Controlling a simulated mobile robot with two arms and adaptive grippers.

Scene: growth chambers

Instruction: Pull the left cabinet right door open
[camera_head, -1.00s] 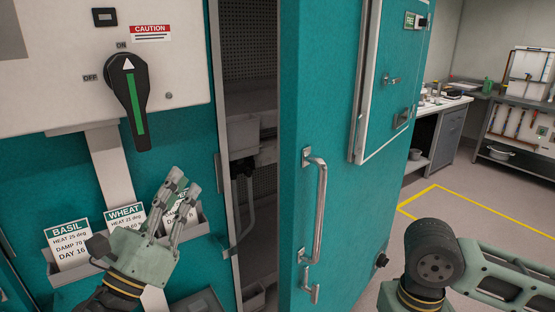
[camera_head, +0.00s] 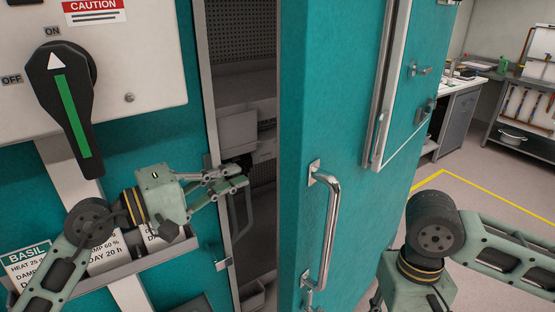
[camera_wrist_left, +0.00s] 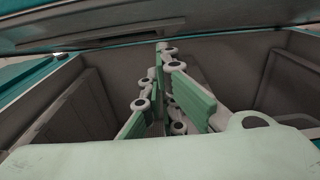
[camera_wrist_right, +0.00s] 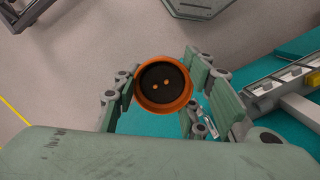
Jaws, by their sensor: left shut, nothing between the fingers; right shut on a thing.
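A teal door (camera_head: 345,130) with a long metal handle (camera_head: 330,225) stands partly open in the head view. Left of it is a gap into the grey cabinet inside (camera_head: 238,80). My left gripper (camera_head: 243,174) is shut and empty, its fingertips pointing right into this gap, short of the door's near edge. The left wrist view shows its closed fingers (camera_wrist_left: 168,85) with grey cabinet walls around them. My right gripper (camera_wrist_right: 160,80) is shut on an orange-rimmed round thing (camera_wrist_right: 163,105) with a dark middle; in the head view its fingers are out of frame.
A black rotary switch (camera_head: 68,100) and a rack (camera_head: 170,255) with crop cards are on the teal front at left. A yellow floor line (camera_head: 490,185) crosses the open floor at right. A workbench (camera_head: 455,125) and a shelf stand behind.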

